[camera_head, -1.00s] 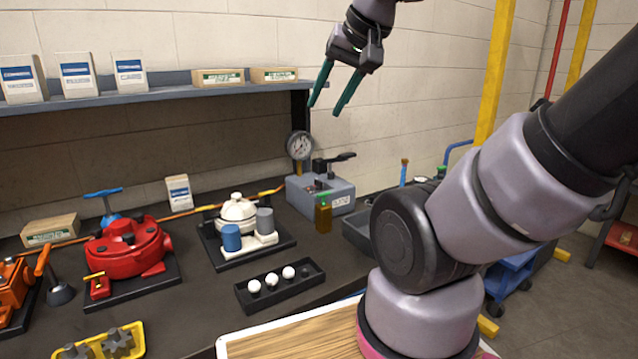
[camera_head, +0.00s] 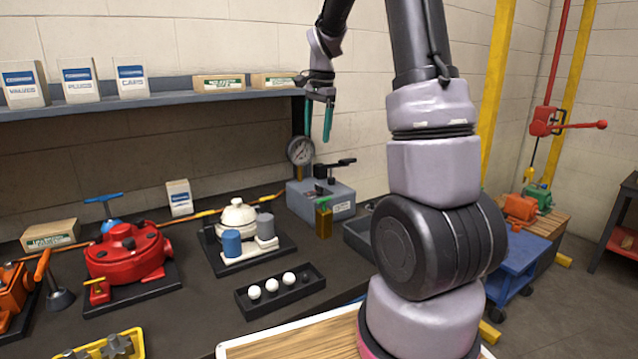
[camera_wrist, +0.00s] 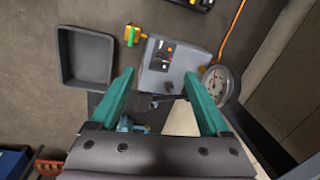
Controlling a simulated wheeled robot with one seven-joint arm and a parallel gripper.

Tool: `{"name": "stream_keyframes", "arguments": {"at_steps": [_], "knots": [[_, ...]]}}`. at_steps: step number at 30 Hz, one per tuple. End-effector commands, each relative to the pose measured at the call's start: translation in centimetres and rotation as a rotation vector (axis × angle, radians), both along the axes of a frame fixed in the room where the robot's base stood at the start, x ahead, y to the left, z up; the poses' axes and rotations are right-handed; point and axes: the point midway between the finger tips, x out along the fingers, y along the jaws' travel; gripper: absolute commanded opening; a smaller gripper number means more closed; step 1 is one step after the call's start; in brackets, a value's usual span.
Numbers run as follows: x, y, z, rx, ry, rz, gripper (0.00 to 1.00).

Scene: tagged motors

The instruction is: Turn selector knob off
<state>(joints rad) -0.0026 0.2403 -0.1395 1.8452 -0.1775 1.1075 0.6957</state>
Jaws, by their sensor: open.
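The grey control box (camera_head: 338,204) stands at the back of the bench below the shelf's right end. In the wrist view the box (camera_wrist: 177,67) shows a dark panel with small red, orange and black controls (camera_wrist: 165,52). Which of these is the selector knob, and how it is turned, I cannot tell. My gripper (camera_head: 318,138) points down above the box, with clear space between them. Its teal fingers are spread and empty, also in the wrist view (camera_wrist: 160,76), where the box lies between and beyond the fingertips.
A round pressure gauge (camera_head: 301,151) stands beside the box, and a black lever (camera_head: 336,165) sticks up at it. An empty dark tray (camera_wrist: 86,58) is nearby. The shelf edge (camera_head: 200,95) runs close to my gripper's left.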

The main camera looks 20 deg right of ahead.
Motion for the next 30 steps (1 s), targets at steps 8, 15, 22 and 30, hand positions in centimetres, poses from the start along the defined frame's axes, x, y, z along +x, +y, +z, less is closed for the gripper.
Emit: {"name": "stream_keyframes", "arguments": {"at_steps": [8, 15, 22, 30], "knots": [[4.6, -2.3, -6.7, -0.034, 0.117, -0.166, 0.8], [5.0, -2.6, -8.7, -0.04, 0.131, -0.188, 0.8], [4.9, -2.6, -13.0, -0.039, 0.133, -0.187, 0.8], [4.9, -2.6, -17.1, -0.039, 0.13, -0.187, 0.8]]}}
